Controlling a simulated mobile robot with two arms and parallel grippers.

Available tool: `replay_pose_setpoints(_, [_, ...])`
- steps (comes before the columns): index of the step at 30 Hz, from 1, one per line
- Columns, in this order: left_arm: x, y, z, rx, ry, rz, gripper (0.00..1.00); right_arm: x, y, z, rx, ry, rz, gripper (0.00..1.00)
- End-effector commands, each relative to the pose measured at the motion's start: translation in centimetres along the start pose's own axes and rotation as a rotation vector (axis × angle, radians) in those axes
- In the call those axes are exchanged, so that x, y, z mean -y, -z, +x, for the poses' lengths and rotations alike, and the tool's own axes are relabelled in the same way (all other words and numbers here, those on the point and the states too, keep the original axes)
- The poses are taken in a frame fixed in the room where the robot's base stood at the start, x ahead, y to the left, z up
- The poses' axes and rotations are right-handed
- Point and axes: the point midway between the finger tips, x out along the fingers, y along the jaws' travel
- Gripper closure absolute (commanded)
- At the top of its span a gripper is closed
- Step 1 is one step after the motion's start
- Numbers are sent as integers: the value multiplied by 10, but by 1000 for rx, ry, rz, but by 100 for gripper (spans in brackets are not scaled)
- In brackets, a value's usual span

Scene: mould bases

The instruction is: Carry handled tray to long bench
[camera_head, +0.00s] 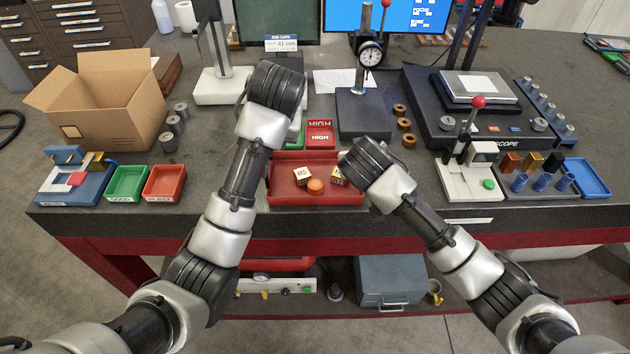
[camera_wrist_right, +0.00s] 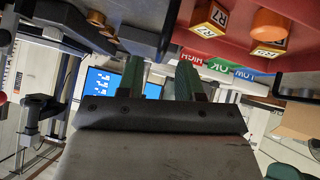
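A red tray (camera_head: 316,196) sits near the front edge of a dark-topped bench (camera_head: 290,222); I cannot tell whether this is the long bench. The tray holds an orange cylinder (camera_head: 315,186) and two lettered cubes (camera_head: 302,176). Its ends are partly hidden by my arms. My left wrist is at the tray's left end, its fingers hidden. My right wrist is at the tray's right end. In the right wrist view, the right gripper's green fingers (camera_wrist_right: 161,78) stand apart, with nothing clearly between them, below the red tray (camera_wrist_right: 225,50). Any handle contact is unclear.
A cardboard box (camera_head: 100,105), green bin (camera_head: 127,183) and red bin (camera_head: 165,183) stand left. A dial gauge stand (camera_head: 364,112) is behind the tray. A lever press (camera_head: 470,175) and blue tray (camera_head: 588,178) stand right. Small red and green bins (camera_head: 320,135) are close behind the tray.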

Motion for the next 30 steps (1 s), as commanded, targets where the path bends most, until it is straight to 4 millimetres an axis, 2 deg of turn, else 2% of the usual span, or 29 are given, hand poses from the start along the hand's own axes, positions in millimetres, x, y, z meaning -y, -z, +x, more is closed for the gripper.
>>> replay_pose_setpoints(1, [0, 0, 0, 0, 0, 0, 64, 1, 0, -12, -3, 4, 0, 64])
replay_pose_setpoints(6, [0, 0, 0, 0, 0, 0, 64, 1, 0, -47, -3, 5, 2, 64])
replay_pose_setpoints(12, [0, 0, 0, 0, 0, 0, 64, 0, 0, -71, 0, 2, 0, 64])
replay_pose_setpoints(30, [0, 0, 1, 1, 0, 0, 64, 0, -1, -76, 2, 2, 0, 64])
